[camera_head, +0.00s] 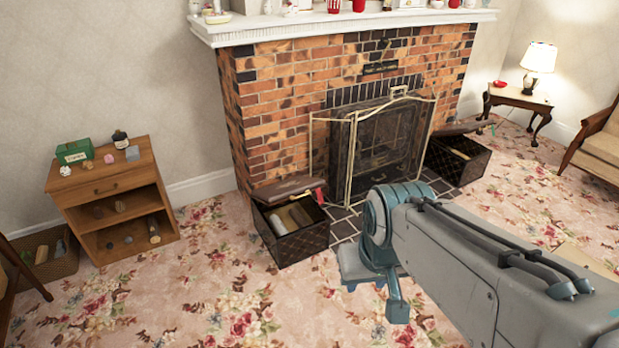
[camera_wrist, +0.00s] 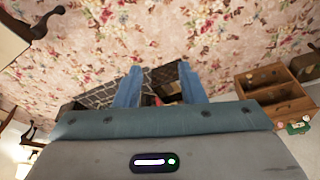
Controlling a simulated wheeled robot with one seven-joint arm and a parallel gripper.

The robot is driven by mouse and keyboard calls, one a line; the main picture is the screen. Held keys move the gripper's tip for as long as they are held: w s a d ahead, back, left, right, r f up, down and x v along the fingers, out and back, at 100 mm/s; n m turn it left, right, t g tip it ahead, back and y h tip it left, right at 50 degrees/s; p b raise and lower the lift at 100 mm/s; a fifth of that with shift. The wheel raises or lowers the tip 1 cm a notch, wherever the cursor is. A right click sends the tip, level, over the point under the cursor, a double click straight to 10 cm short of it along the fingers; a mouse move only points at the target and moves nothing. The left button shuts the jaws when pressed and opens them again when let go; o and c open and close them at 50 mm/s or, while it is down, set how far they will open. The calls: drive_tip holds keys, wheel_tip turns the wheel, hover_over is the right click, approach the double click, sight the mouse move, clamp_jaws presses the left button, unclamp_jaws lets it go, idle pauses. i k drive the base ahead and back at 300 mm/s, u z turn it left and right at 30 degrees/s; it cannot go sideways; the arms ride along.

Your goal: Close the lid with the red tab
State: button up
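A dark patterned box (camera_head: 298,242) stands left of the hearth in the head view. Its brown lid (camera_head: 287,188) is raised, and pale rolled items lie inside. A small red tab (camera_head: 319,194) shows at the right end of this lid. A second similar box (camera_head: 457,162) stands right of the hearth, also with its lid (camera_head: 466,128) raised; a greenish tab shows at its right end. My gripper (camera_wrist: 159,72) has its two blue fingers apart in the wrist view, with nothing held. In the head view it is partly hidden by my arm, to the right of the left box.
A brass-framed fire screen (camera_head: 345,160) stands before the brick fireplace, between the boxes. A wooden cabinet (camera_head: 120,180) with small objects and a wicker basket (camera_head: 48,262) are at left. A lamp table (camera_head: 520,100) and armchair (camera_head: 598,145) are at right.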

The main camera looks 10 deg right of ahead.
sight(298, 187)
drive_tip(key=u, duration=0.05)
drive_tip(key=i, duration=2.4)
drive_tip(key=u, duration=0.05)
